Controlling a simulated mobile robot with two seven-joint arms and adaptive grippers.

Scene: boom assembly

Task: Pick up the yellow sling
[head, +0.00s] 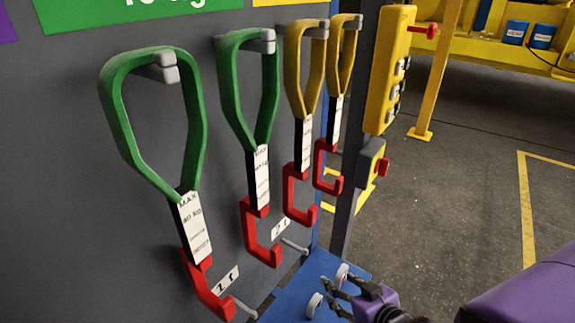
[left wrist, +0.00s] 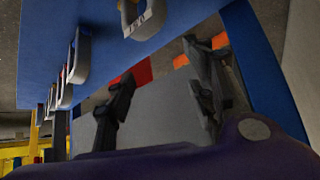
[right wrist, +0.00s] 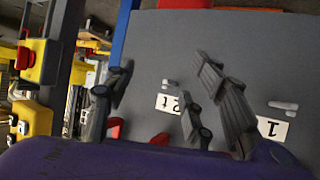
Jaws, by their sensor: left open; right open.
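Two yellow slings hang on pegs on the grey panel in the head view, a nearer one (head: 292,80) and a farther one (head: 334,70). Each has a white label strip and a red hook at its bottom, the nearer hook (head: 290,200) and the farther hook (head: 320,172). My right gripper (head: 330,288) is open and empty, low in front of the panel, below the slings and apart from them. It also shows in the right wrist view (right wrist: 158,85). My left gripper (left wrist: 160,65) is open and empty, seen only in the left wrist view, with no yellow sling clearly visible there.
Two green slings (head: 110,90) (head: 230,85) with red hooks hang left of the yellow ones. Metal pegs stick out below near number tags (head: 226,279). A yellow control box (head: 385,85) stands right of the panel post. A blue surface (head: 290,298) lies below. Open floor is at right.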

